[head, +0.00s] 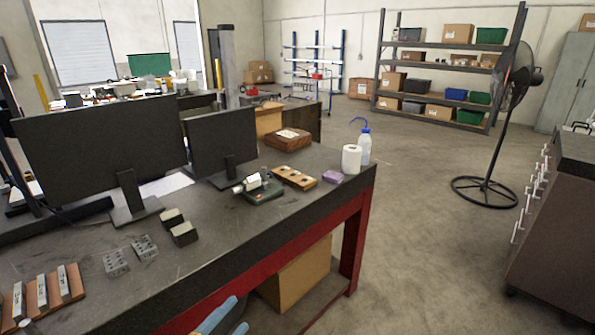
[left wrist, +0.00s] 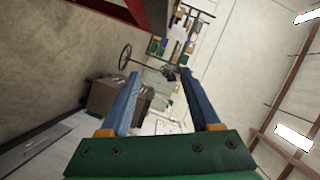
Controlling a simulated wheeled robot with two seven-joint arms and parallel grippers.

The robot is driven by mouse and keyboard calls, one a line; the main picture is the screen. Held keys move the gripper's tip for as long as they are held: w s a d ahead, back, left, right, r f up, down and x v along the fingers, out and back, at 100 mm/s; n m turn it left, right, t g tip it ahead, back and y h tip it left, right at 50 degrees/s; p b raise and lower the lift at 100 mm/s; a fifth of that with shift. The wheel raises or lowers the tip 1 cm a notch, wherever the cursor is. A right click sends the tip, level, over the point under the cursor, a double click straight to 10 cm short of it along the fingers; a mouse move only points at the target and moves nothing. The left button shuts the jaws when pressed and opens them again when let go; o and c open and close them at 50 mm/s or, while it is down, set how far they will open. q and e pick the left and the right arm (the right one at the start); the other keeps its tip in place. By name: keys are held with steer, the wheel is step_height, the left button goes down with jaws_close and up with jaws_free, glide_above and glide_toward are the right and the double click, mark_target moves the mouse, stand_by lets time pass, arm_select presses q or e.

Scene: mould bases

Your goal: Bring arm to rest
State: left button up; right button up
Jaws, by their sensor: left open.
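My left gripper (head: 222,316) shows at the bottom edge of the head view, in front of the workbench (head: 262,228) and below its top. Only its blue and orange end shows there. In the left wrist view my left gripper (left wrist: 161,74) has its two blue fingers wide apart with nothing between them. On the bench lie two grey mould bases with holes, a near one (head: 116,262) and a far one (head: 144,247). My right gripper is in neither view.
Two monitors (head: 100,150) stand on the bench. A wooden holder (head: 72,284) with metal pieces lies at the near left. A white bottle (head: 364,148) and paper roll (head: 351,159) stand near the far corner. A cardboard box (head: 298,275) sits under the bench. Floor to the right is clear up to a fan (head: 487,185).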

arm_select(q)
steer(key=w+a+f+n+g+y, duration=0.2)
steer(key=a+f+n+y, duration=0.4)
steer(key=f, duration=0.6)
steer(key=s+a+f+n+g, duration=0.1)
steer(key=s+a+f+g, duration=0.15)
steer(key=f, duration=0.35)
steer(key=s+a+f+n+g, duration=0.1)
steer(key=s+a+f+n, duration=0.1)
steer(key=s+f, duration=0.3)
steer(key=s+f+n+g+y, duration=0.1)
steer(key=s+f+n+g, duration=0.2)
steer(key=s+f, duration=0.7)
steer(key=s+d+f+n+g, duration=0.1)
steer(key=s+f, duration=0.3)
steer(key=s, duration=0.5)
steer(key=s+d+f+n+g, duration=0.2)
steer(key=s+d+f+g, duration=0.1)
steer(key=s, duration=0.6)
steer(key=shift+f+n+g, duration=0.3)
steer(key=shift+f+g, duration=0.1)
steer(key=shift+g, duration=0.15)
